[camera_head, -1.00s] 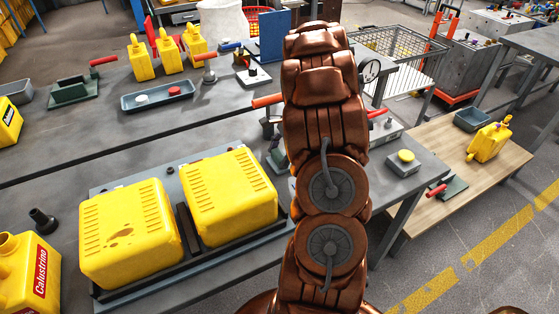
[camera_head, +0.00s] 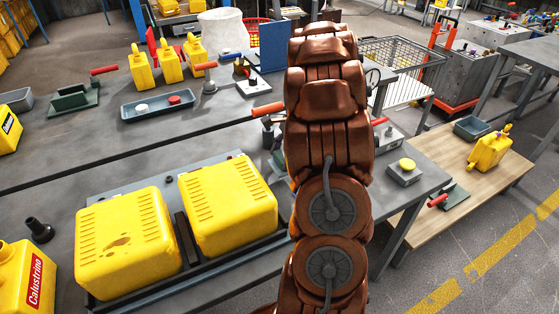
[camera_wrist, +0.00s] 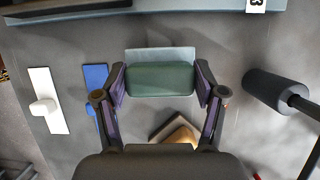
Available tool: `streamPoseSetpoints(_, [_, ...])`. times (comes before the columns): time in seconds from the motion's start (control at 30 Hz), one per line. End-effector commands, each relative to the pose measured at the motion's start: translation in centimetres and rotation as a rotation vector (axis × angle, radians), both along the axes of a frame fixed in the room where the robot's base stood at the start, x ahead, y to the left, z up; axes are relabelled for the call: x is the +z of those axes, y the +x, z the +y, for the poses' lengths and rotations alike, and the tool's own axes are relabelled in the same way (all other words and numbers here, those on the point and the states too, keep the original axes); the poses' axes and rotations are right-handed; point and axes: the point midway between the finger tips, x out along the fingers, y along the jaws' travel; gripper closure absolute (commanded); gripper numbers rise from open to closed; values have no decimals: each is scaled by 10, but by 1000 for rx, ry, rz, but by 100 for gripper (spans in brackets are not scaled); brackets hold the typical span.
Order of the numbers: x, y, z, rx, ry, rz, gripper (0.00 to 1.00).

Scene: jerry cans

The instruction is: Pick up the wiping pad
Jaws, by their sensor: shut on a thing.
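In the wrist view, the wiping pad (camera_wrist: 160,78) is a dark green block with rounded edges. A pale grey flat piece (camera_wrist: 160,54) shows along its far side; I cannot tell if it is part of the pad. My gripper (camera_wrist: 160,86) has one finger at each end of the pad and is shut on it. A grey surface lies behind the pad; I cannot tell whether the pad touches it. In the head view my arm hides the gripper and the pad.
A white piece with a knob (camera_wrist: 43,100) and a blue piece (camera_wrist: 96,76) lie left of the gripper. A dark cylinder (camera_wrist: 274,90) is at right. Two big yellow cans (camera_head: 228,202) stand on the front bench. A blue-grey tray (camera_head: 158,103) lies farther back.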

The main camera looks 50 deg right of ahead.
Motion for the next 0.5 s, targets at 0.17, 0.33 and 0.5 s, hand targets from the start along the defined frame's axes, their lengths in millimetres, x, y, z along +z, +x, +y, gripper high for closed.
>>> streamPoseSetpoints(0.17, [1,-20,2,-1,1,-1,66])
streamPoseSetpoints(0.33, [3,-50,5,-4,2,-1,66])
streamPoseSetpoints(0.5, [8,-89,7,-3,-1,-3,66])
